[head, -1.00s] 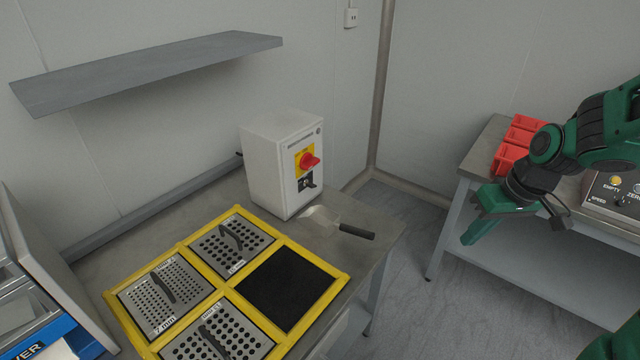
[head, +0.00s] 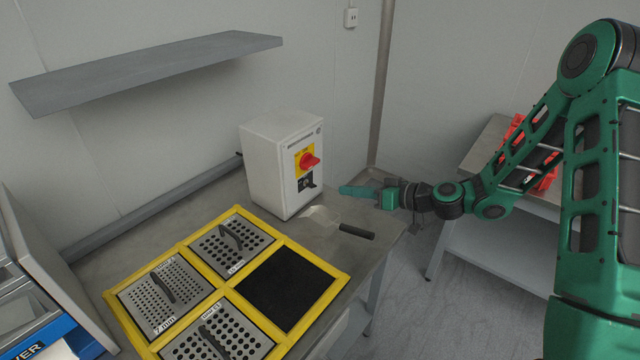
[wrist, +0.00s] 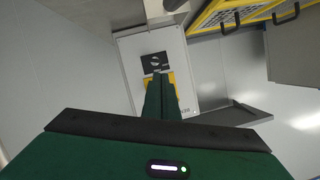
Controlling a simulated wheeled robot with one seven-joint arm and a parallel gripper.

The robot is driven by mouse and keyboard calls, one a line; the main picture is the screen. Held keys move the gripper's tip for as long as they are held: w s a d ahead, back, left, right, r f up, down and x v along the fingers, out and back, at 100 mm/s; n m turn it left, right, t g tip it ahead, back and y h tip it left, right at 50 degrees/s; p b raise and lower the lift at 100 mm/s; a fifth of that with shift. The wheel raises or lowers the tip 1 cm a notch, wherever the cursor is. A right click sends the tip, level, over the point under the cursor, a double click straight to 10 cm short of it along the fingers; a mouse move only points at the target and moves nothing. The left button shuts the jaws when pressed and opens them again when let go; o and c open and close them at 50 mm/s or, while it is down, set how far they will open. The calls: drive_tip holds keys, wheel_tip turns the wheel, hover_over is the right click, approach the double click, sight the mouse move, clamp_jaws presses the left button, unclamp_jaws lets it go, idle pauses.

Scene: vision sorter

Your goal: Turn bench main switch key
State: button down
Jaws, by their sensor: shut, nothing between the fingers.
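The main switch box (head: 268,168) is a white-grey cabinet standing on the bench. Its front has a red rotary knob (head: 310,161) on a yellow plate, and a small black key switch plate (head: 306,183) below that. My gripper (head: 342,190) is shut and empty, just right of the box front, pointing at it with a small gap visible in the head view. In the wrist view the box appears upside down. The black key plate (wrist: 156,62) shows just beyond my fingertips (wrist: 160,75). The fingers cover part of the yellow plate (wrist: 171,84) and hide the red knob.
A scoop with a black handle (head: 357,232) lies below my gripper near the bench edge. A yellow frame (head: 334,270) with perforated plates and one black square lies in front. A grey shelf (head: 150,72) is above left. A second bench with red bins (head: 545,180) is behind my arm.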

sight(310, 185)
drive_tip(key=shift+t, duration=0.4)
drive_tip(key=x, duration=1.1)
drive_tip(key=shift+w+r, duration=0.2)
drive_tip(key=shift+r, duration=0.2)
